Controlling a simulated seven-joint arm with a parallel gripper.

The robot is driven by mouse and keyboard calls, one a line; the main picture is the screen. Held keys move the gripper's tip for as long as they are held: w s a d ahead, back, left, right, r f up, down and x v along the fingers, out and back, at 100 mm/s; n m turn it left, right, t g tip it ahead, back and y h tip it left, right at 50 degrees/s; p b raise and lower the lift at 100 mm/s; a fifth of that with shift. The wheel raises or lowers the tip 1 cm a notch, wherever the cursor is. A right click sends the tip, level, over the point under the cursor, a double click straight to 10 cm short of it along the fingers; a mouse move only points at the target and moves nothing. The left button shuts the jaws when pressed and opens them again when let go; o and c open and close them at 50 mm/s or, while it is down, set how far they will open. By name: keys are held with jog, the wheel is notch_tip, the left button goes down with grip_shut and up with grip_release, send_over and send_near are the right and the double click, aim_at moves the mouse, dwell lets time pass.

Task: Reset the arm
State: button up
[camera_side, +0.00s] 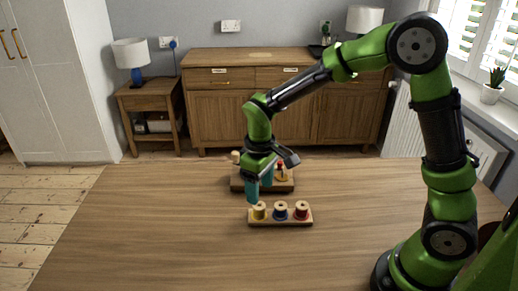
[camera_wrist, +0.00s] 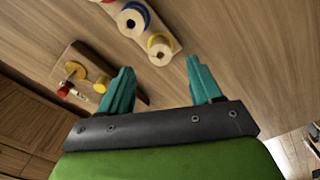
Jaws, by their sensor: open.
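My gripper (camera_side: 259,192) is over the table, its teal fingers pointing down. In the wrist view the two fingers (camera_wrist: 161,66) are apart with nothing between them. A front wooden board (camera_side: 282,222) lies on the table just below and right of my gripper. It carries a yellow spool (camera_side: 260,211), a blue spool (camera_side: 281,211) and a red spool (camera_side: 301,211) in a row. In the wrist view, the yellow spool (camera_wrist: 159,48) is the nearest to the fingers. A second wooden board (camera_side: 286,187) is behind, partly hidden by my gripper.
The wooden table (camera_side: 150,230) is otherwise clear. In the wrist view, the second board holds a yellow piece (camera_wrist: 102,84) and a small red piece (camera_wrist: 65,89). A sideboard (camera_side: 345,115), a bedside table (camera_side: 152,103) and lamps stand beyond the table.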

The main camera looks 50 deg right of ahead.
jog(key=s+d+r+m+t+y, duration=0.2)
jog(key=s+r+m+t, duration=0.4)
jog(key=s+r, duration=0.9)
jog(key=shift+d+m+t, duration=0.3)
jog(key=shift+t, duration=0.3)
jog(key=shift+r, duration=0.1)
